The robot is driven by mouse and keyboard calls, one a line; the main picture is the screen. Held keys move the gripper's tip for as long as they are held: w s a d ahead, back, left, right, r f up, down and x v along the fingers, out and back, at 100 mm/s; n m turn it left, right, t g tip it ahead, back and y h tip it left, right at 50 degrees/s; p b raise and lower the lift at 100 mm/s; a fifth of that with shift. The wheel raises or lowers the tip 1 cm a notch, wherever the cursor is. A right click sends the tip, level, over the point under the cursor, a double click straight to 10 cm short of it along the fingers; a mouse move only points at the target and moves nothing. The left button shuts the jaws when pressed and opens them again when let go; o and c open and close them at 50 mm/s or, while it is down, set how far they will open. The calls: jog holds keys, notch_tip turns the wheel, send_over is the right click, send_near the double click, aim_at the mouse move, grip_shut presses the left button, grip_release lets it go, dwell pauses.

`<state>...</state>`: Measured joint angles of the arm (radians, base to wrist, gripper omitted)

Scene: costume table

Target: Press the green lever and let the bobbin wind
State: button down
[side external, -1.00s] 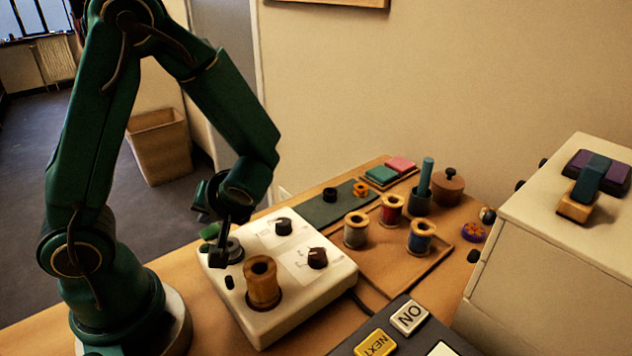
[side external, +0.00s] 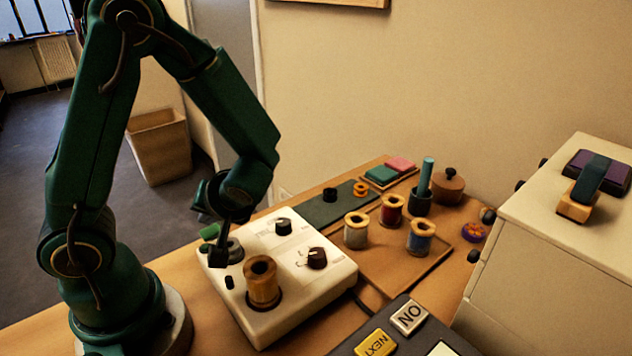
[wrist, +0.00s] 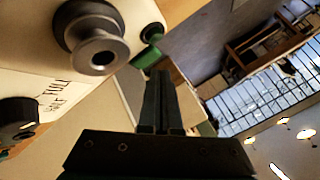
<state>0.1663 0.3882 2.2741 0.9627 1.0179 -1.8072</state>
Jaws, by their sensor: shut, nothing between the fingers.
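The white bobbin winder (side external: 292,318) sits at the table's front left. Its green lever (side external: 209,231) is at the far left corner, beside the grey metal bobbin (side external: 236,251). My gripper (side external: 219,258) is shut and empty, low at that corner in front of the bobbin and lever, and hides part of them. In the wrist view the shut fingertips (wrist: 160,73) point towards the green lever (wrist: 150,46). Whether they touch it I cannot tell. The grey bobbin (wrist: 96,46) shows to the left, bare of visible thread. A brown spool (side external: 262,281) stands upright on the winder.
Two dark knobs (side external: 316,258) are on the winder's top. Several thread spools (side external: 356,230) stand on a wooden board behind it.

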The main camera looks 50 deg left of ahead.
aim_at(213, 234)
jog(key=shift+f, duration=0.15)
dwell(0.7)
jog(key=shift+f, duration=0.25)
jog(key=shift+f, duration=0.95)
dwell(1.0)
jog(key=shift+r, duration=1.4)
jog(key=shift+r, duration=2.5)
